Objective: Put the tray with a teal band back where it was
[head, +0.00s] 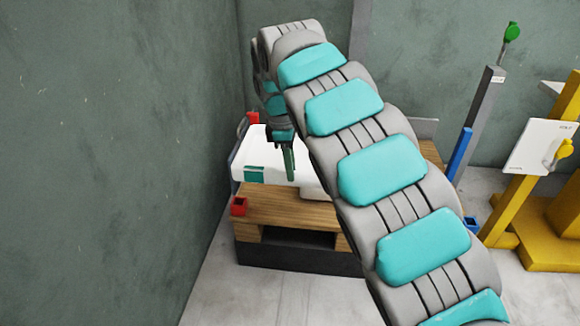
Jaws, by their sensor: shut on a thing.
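The white tray (270,172) shows at the bench's left end, with a teal band (254,175) on its front side. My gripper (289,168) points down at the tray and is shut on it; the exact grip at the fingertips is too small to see. The tray is at or just above the wooden bench top (290,208), near a red corner piece (239,206) in front and another red piece (253,117) behind. I cannot tell whether it touches the bench. My arm hides the tray's right part and much of the bench.
The green wall (120,120) stands close on the left. Right of my arm are a blue post (460,154), a grey post (478,120) with a green knob, and a yellow frame (515,205) with a white panel (540,146). A blue corner piece (471,223) shows beside my arm.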

